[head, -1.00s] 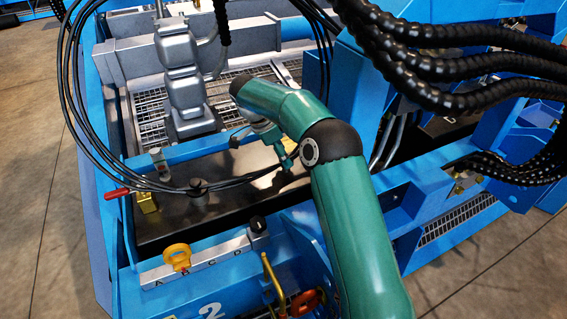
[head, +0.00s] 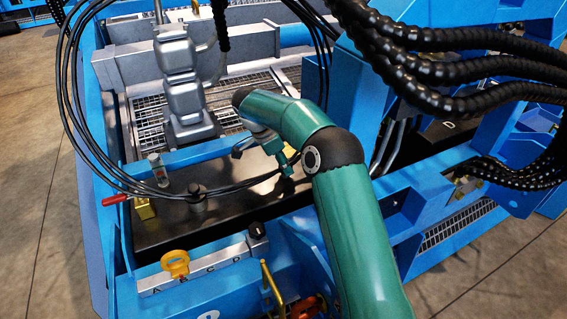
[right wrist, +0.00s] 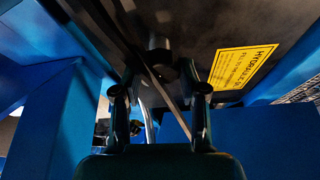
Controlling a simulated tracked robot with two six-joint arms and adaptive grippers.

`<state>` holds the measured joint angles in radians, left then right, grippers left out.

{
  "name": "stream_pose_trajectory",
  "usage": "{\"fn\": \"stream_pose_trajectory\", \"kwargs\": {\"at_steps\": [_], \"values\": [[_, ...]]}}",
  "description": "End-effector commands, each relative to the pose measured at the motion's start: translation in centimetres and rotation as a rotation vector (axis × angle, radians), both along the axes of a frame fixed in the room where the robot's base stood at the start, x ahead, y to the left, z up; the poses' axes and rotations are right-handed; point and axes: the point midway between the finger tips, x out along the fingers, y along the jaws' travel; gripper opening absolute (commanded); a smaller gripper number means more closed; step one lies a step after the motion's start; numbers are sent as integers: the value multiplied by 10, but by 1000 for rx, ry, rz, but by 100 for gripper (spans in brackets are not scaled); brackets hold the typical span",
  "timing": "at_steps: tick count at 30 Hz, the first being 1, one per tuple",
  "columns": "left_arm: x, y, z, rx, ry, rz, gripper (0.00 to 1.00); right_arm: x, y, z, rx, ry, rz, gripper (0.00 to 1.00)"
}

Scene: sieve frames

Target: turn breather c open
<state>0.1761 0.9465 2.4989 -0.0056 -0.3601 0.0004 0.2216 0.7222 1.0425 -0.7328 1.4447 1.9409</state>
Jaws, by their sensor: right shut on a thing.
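My right gripper (head: 264,160) reaches down over the dark tank top (head: 165,225) in the head view, its fingers spread at either side. In the right wrist view the gripper (right wrist: 158,100) has its two fingers around a dark round knob (right wrist: 158,48) under the tank-like dark surface. It grips this knob, but no letter shows on it, so I cannot tell whether it is breather c. Its top and turned position are hidden. Another dark cap (head: 197,193) stands on the tank to the left. My left gripper is out of view.
Black hoses (head: 110,180) loop across the tank close to the gripper. A red-handled valve (head: 116,201) sits at the left. A yellow hydraulic label (right wrist: 240,68) is beside the gripper.

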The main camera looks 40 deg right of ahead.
Motion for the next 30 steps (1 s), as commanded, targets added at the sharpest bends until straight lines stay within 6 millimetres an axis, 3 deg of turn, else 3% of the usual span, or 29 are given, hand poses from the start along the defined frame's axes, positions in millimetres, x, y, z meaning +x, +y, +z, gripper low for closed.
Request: {"fn": "stream_pose_trajectory", "kwargs": {"at_steps": [11,30], "values": [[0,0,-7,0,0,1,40,1,0,-1,2,-5,113,7],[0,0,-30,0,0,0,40,-2,0,0,0,-7,659,7]]}}
